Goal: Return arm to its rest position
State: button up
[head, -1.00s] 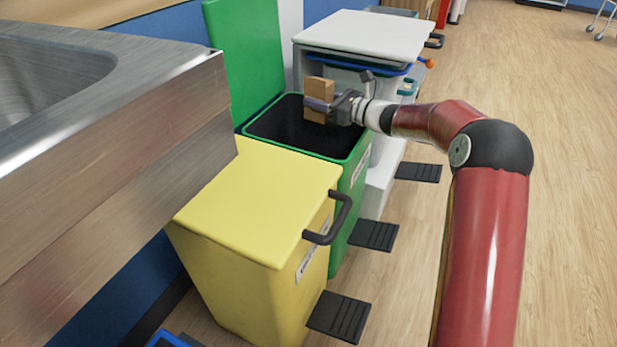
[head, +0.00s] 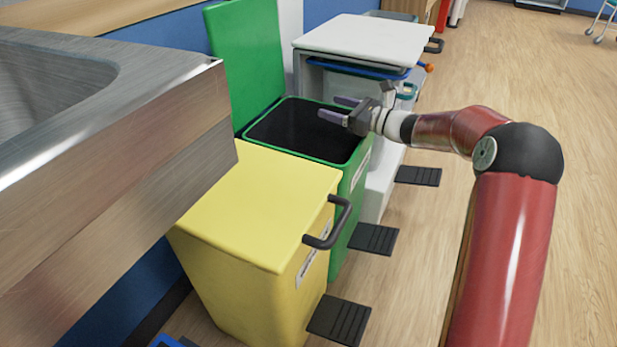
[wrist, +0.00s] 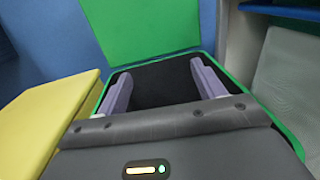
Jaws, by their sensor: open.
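My gripper (head: 342,108) is open and empty. It points left over the right rim of the open green bin (head: 357,180) in the head view. In the wrist view both fingers of my gripper (wrist: 158,85) are spread apart with nothing between them, and the green bin (wrist: 287,135) lies below and beyond them. My red arm stretches in from the lower right. The bin's inside is dark, and I cannot make out anything in it.
A closed yellow bin (head: 255,200) stands in front of the green one. A steel sink counter (head: 150,130) fills the left. A white-topped unit (head: 370,38) stands behind the green bin. Black pedals (head: 372,239) stick out at floor level.

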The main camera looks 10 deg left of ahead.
jog(key=v, duration=0.2)
jog(key=shift+s+d, duration=0.25)
jog(key=shift+d, duration=0.1)
